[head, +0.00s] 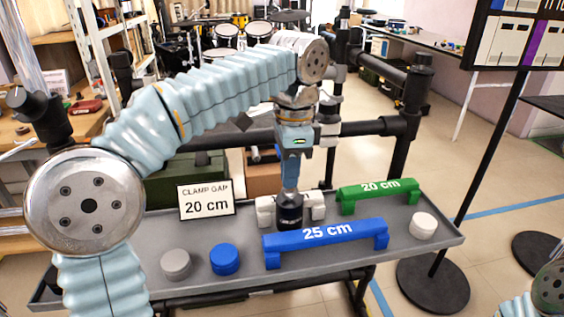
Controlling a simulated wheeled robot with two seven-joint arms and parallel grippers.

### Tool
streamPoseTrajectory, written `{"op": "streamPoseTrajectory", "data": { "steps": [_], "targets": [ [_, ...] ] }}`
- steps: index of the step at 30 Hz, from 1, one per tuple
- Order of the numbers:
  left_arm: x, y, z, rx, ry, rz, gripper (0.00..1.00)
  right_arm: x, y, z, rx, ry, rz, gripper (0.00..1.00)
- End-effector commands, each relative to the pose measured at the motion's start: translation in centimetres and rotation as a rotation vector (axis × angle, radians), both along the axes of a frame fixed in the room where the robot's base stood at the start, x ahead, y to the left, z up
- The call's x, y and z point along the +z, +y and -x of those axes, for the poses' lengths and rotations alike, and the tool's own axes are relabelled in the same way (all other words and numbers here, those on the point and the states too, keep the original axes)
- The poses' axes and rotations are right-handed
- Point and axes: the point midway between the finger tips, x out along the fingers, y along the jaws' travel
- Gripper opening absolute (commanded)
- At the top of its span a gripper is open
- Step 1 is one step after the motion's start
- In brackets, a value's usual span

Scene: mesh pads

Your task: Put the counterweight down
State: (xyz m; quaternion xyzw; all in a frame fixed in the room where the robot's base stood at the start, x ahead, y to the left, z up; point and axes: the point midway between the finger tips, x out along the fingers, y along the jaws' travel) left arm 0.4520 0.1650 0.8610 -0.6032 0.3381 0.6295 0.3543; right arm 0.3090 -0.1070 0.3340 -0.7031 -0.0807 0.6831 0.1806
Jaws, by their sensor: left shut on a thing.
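My left gripper (290,188) points straight down over the grey tray (445,238) and is shut on a dark cylinder, which I take to be the counterweight (289,213). The cylinder is upright, in front of a white piece that shows on both sides of it. The blue 25 cm bar stands just in front, and I cannot tell whether the cylinder touches the tray. Only part of my right arm shows at the bottom right corner; its gripper is out of view.
On the tray are a blue 25 cm bar (327,234), a green 20 cm bar (377,193), a grey disc (176,264), a blue disc (225,259) and a white disc (423,225). A sign (207,202) reads "CLAMP GAP 20 cm". A black rail frame (402,130) stands behind.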

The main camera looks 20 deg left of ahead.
Motion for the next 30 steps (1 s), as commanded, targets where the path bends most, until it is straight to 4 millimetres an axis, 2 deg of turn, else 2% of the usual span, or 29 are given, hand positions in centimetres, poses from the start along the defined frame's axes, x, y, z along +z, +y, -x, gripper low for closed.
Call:
{"op": "streamPoseTrajectory", "data": {
  "steps": [6,19,20,24,30],
  "targets": [
    [-1.8,0.1,0.1,0.002,-0.003,0.001,0.00,-0.5,0.0,0.0,-0.001,0.001,0.001,0.92],
    [-2.2,0.1,0.1,0.002,-0.003,0.001,0.00,-0.6,0.0,0.0,-0.001,0.000,0.001,0.92],
    [-2.3,0.1,0.1,0.002,0.000,0.000,0.13,-0.6,0.0,0.0,-0.001,0.000,0.001,0.92],
    [-2.3,0.1,0.1,0.002,0.000,0.000,0.34,-0.6,0.0,0.0,-0.001,0.000,0.001,0.92],
    [-2.3,0.1,0.1,0.002,0.000,0.000,0.34,-0.6,0.0,0.0,-0.001,0.000,0.001,0.92]
  ]
}}
